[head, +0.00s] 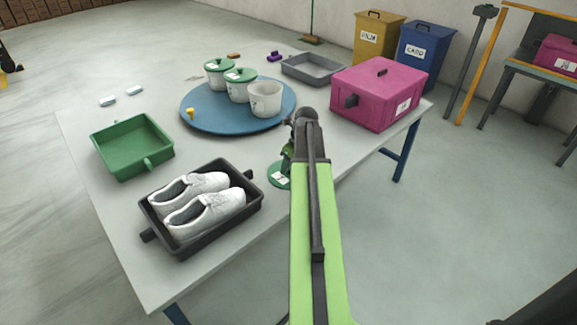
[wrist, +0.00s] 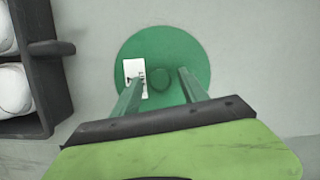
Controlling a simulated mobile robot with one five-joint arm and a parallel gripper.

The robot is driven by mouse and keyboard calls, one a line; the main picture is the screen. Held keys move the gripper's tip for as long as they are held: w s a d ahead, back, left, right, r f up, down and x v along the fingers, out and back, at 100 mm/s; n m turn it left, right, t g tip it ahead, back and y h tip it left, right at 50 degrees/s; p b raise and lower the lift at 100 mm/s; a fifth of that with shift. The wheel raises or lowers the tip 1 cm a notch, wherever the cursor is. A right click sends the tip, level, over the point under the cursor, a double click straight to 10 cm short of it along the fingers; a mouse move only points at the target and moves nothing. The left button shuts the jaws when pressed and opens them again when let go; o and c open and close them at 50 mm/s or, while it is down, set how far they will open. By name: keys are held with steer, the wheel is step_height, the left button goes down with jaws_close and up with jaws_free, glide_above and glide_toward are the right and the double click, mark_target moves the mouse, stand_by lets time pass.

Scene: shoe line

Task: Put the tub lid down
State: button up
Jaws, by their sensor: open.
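A round green tub lid (wrist: 185,60) with a white label and a small round knob lies flat on the table, near the table's front right edge. It also shows in the head view (head: 277,180), partly hidden by my arm. My gripper (wrist: 158,85) is open above the lid, with one finger on each side of the knob and apart from it. In the head view the fingers are mostly hidden behind my arm. On a blue round board stand two tubs with green lids (head: 219,65) (head: 240,75) and one tub without a lid (head: 265,98).
A black tray (head: 246,212) with white shoes stands left of the lid. A green tray (head: 130,148) is farther left, a pink box (head: 378,92) at the right, and a grey tray (head: 312,70) at the back. Bare table lies between the blue board (head: 205,118) and the shoe tray.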

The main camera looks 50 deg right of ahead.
steer(key=p+v, duration=1.1)
steer(key=v, duration=0.1)
